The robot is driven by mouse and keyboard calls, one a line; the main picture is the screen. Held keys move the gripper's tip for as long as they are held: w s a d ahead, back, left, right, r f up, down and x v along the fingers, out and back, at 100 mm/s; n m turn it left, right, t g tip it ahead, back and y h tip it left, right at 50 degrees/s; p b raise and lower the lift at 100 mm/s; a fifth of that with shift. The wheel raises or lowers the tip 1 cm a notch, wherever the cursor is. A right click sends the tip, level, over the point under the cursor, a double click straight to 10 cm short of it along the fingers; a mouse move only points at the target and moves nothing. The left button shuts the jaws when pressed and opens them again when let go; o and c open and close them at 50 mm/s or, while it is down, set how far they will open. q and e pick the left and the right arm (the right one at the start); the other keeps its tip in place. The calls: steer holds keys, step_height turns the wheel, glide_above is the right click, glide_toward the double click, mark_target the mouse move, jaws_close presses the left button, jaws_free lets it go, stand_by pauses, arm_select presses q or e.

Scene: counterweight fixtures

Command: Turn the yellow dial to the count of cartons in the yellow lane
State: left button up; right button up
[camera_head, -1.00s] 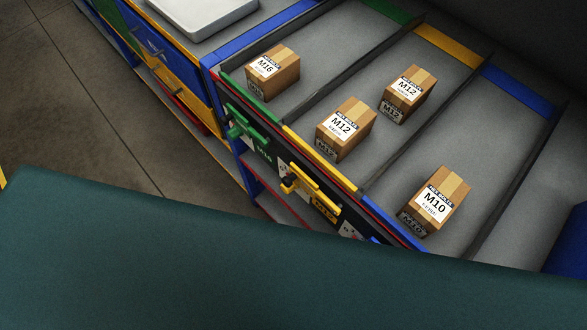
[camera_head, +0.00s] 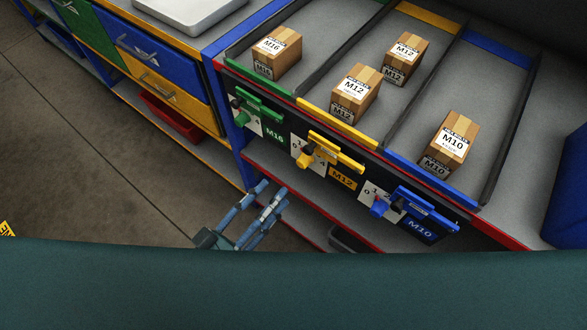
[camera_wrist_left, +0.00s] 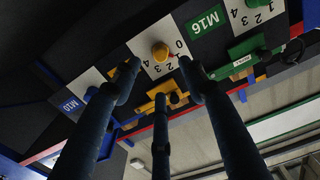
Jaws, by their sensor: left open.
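The yellow dial (camera_head: 305,160) sits on a white numbered plate on the front of the rack, beside a yellow handle and the M12 label. In the left wrist view the dial (camera_wrist_left: 160,52) faces me, with 0 to 4 around it; I cannot tell its exact setting. The yellow lane (camera_head: 338,123) holds two M12 cartons, one near the front (camera_head: 355,92) and one farther back (camera_head: 404,58). My left gripper (camera_head: 270,192) is open and empty, in front of and below the dial, apart from it. In its wrist view the fingers (camera_wrist_left: 160,72) spread around the dial's line of sight.
A green dial (camera_head: 238,103) and a blue dial (camera_head: 378,206) flank the yellow one. The yellow handle (camera_head: 335,152) projects close beside its dial. One M16 carton (camera_head: 277,52) and one M10 carton (camera_head: 450,143) stand in neighbouring lanes.

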mark_target(300, 166)
arm_select(q)
steer(key=p+x, duration=0.1)
steer(key=x, duration=0.8)
steer(key=shift+w+d, duration=0.15)
steer(key=shift+w, duration=0.1)
steer(key=shift+f, duration=0.1)
jaws_close()
